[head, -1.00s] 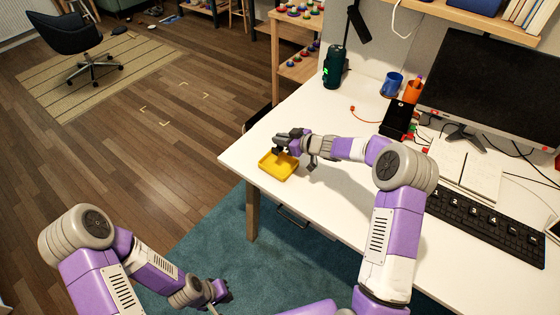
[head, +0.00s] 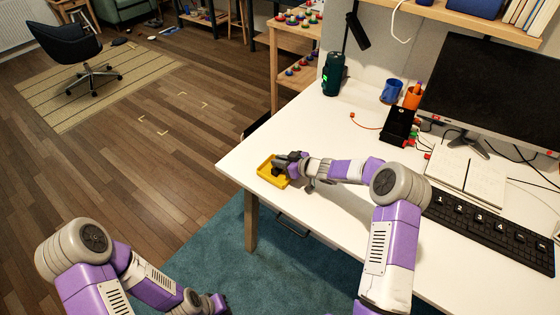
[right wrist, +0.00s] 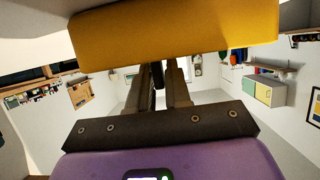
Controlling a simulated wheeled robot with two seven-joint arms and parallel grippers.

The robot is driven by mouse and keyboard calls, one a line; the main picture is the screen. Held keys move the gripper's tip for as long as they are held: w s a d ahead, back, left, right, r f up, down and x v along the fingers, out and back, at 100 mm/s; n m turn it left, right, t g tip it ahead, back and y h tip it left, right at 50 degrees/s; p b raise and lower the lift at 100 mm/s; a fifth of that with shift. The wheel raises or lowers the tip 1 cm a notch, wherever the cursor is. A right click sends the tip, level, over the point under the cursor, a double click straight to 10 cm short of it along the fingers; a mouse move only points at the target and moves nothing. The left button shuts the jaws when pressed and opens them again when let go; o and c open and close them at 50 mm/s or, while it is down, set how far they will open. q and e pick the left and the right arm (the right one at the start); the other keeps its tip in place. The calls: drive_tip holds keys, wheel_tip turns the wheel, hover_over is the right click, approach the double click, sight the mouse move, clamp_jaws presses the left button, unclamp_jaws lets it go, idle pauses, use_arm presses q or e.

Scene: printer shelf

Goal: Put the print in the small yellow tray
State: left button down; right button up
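The small yellow tray (head: 264,170) is on the white desk near its left corner. My right gripper (head: 281,162) is low over the tray, its fingertips at or inside the rim. In the right wrist view the tray (right wrist: 175,38) fills the top and hides the fingertips. The two fingers (right wrist: 160,80) are apart there, with a narrow dark piece (right wrist: 158,72) between them. I cannot tell whether this piece is the print or whether the fingers grip it. No other print is clearly seen. My left gripper (head: 215,304) is at the bottom edge, its fingers unclear.
A black device (head: 398,125), an orange cup (head: 412,98), a blue mug (head: 391,93) and a dark green bottle (head: 334,75) stand at the back. A keyboard (head: 485,218), an open notebook (head: 465,178) and a monitor (head: 495,85) are to the right. The desk's middle is largely clear.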

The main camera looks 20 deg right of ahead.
drive_tip(key=o, duration=0.3)
drive_tip(key=shift+r, duration=0.15)
drive_tip(key=shift+s+d+r, duration=0.15)
drive_tip(key=shift+r, duration=0.1)
drive_tip(key=p+v, duration=0.3)
drive_tip(key=v, duration=0.8)
drive_tip(key=shift+s+d, duration=0.15)
drive_tip(key=shift+s, duration=0.1)
